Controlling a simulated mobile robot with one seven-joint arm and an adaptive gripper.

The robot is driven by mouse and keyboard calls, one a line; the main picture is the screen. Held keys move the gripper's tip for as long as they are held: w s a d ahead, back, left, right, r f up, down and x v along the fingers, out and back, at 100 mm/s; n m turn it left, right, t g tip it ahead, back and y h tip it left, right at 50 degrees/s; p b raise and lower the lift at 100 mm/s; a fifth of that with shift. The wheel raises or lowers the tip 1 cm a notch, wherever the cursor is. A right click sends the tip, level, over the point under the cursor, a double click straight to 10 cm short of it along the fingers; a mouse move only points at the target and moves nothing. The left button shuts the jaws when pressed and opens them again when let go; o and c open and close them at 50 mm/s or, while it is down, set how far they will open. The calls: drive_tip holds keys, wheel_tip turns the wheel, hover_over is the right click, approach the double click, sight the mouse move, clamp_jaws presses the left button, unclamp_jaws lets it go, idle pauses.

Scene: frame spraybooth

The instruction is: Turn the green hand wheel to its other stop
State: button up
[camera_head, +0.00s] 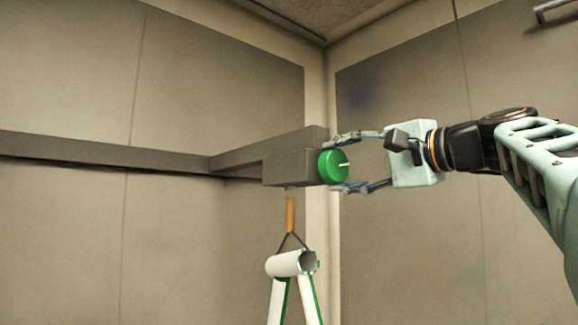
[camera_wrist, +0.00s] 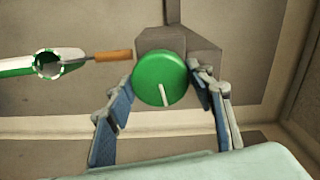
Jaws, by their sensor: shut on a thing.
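The green hand wheel (camera_head: 331,167) is a round disc with a white pointer mark on its face. It sits on the end of a grey block (camera_head: 290,167) at the end of a wall arm. My gripper (camera_head: 341,162) comes from the right, with one finger above the wheel and one below it, shut on its rim. In the wrist view the wheel (camera_wrist: 160,78) lies between the two blue-padded fingers (camera_wrist: 165,85), and its white mark points down and slightly right. The exact finger contact on the rim is partly hidden.
A grey beam (camera_head: 110,150) runs along the left wall to the block. Below the block hangs an orange-brown handle (camera_head: 290,215) with a white and green tubular frame (camera_head: 285,264). A grey bar (camera_head: 556,10) juts in at top right. The space below my gripper looks free.

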drive_tip(key=o, duration=1.2)
drive_tip(key=shift+c, duration=0.2)
drive_tip(key=shift+r, duration=0.1)
